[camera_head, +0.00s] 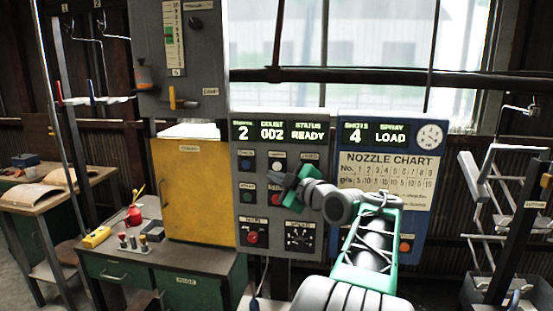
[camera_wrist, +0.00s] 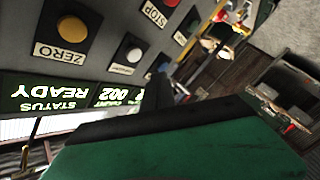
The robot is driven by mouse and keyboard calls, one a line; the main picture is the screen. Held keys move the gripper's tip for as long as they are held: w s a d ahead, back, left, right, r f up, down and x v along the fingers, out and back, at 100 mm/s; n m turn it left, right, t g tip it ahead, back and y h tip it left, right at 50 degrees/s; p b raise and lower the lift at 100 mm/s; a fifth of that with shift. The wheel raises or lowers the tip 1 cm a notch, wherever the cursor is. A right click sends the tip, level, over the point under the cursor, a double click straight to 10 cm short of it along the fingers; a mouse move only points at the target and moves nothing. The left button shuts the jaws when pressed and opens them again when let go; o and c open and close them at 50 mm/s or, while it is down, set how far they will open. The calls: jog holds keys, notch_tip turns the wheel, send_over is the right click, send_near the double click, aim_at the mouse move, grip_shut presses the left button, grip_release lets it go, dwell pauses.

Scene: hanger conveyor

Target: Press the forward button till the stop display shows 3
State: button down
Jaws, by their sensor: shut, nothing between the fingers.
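The grey control panel (camera_head: 237,180) has a lit display (camera_head: 280,131) reading 2, COUNT 002 and STATUS READY. The small label over the 2 is hard to read. Below are a blue button (camera_head: 247,163), a white button (camera_head: 279,165), a green button (camera_head: 248,197) and a red STOP button (camera_wrist: 165,3). A yellow ZERO button (camera_wrist: 72,30) shows in the wrist view, where the panel appears upside down. I cannot read the label under the white button. My gripper (camera_head: 297,186) is shut and empty before the panel's right half, partly hiding the buttons. Contact cannot be told.
A blue panel (camera_head: 385,225) on the right shows SHOTS 4, SPRAY LOAD and a nozzle chart. The lower grey panel holds another red button (camera_head: 252,237) and a dial (camera_head: 300,237). A yellow cabinet (camera_head: 190,190) stands left, beside a bench with small items. A rack (camera_head: 510,225) stands right.

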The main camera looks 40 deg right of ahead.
aim_at(277, 167)
jog(key=shift+w+d, duration=1.1)
jog(key=shift+d, duration=0.3)
dwell(0.9)
jog(key=shift+w+d+b, duration=0.3)
jog(key=shift+d+b, duration=0.05)
